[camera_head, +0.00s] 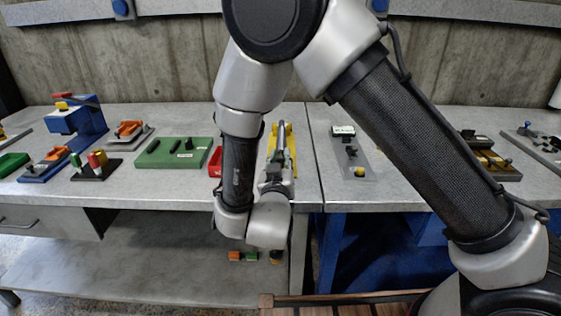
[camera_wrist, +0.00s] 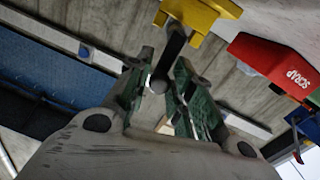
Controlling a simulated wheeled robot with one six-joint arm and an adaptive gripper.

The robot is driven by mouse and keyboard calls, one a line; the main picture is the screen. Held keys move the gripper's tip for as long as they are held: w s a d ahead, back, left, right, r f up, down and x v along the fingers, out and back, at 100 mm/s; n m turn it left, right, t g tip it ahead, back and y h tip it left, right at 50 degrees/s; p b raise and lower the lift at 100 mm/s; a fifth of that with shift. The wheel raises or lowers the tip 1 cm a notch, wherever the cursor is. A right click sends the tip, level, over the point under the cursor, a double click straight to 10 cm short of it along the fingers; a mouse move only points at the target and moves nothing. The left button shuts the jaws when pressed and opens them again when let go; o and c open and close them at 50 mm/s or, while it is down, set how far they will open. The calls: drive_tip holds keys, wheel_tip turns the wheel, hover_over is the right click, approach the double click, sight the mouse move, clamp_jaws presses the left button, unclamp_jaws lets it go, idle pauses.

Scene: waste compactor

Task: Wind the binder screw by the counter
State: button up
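A yellow fixture (camera_head: 291,140) with a grey screw stands on the counter near the bench seam, partly hidden by my arm. In the wrist view its yellow body (camera_wrist: 203,12) is at the top. A dark rod (camera_wrist: 172,47) with a ball end comes from it towards my palm, between my fingers. My gripper (camera_wrist: 163,70) has green-faced fingers, one on each side of the rod, and they look apart. Whether either finger touches the rod is unclear. In the head view my gripper (camera_head: 275,170) is at the fixture's near end, with its fingertips mostly hidden.
A red bin marked SCRAP (camera_wrist: 272,62) stands close beside the fixture; it shows partly behind my arm in the head view (camera_head: 215,160). A green block (camera_head: 173,152) lies further left. A grey plate with small parts (camera_head: 352,155) lies right of the seam.

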clamp_jaws()
drive_tip(key=shift+d+m, duration=0.15)
drive_tip(key=shift+m, duration=0.15)
drive_tip(key=m, duration=0.1)
drive_tip(key=d+m, duration=0.1)
drive_tip(key=m, duration=0.1)
drive_tip(key=shift+d+f+m, duration=0.1)
drive_tip(key=shift+f+m, duration=0.05)
drive_tip(key=shift+m, duration=0.15)
drive_tip(key=m, duration=0.2)
drive_tip(key=d+f+m, duration=0.1)
drive_tip(key=m, duration=0.1)
drive_tip(key=shift+s+d+g, duration=0.1)
drive_tip(key=shift+d+g, duration=0.1)
drive_tip(key=shift+g, duration=0.1)
drive_tip(key=m, duration=0.3)
drive_tip(key=f+m, duration=0.1)
drive_tip(key=shift+d+f+m+y, duration=0.1)
drive_tip(key=shift+d+m+y, duration=0.2)
drive_tip(key=shift+d, duration=0.1)
drive_tip(key=shift+d+f+m+y, duration=0.15)
drive_tip(key=shift+f+m, duration=0.2)
drive_tip(key=shift+m, duration=0.65)
drive_tip(key=shift+a+f+m+y, duration=0.15)
drive_tip(key=shift+f+m, duration=0.15)
drive_tip(key=shift+m, duration=0.7)
drive_tip(key=shift+d, duration=0.1)
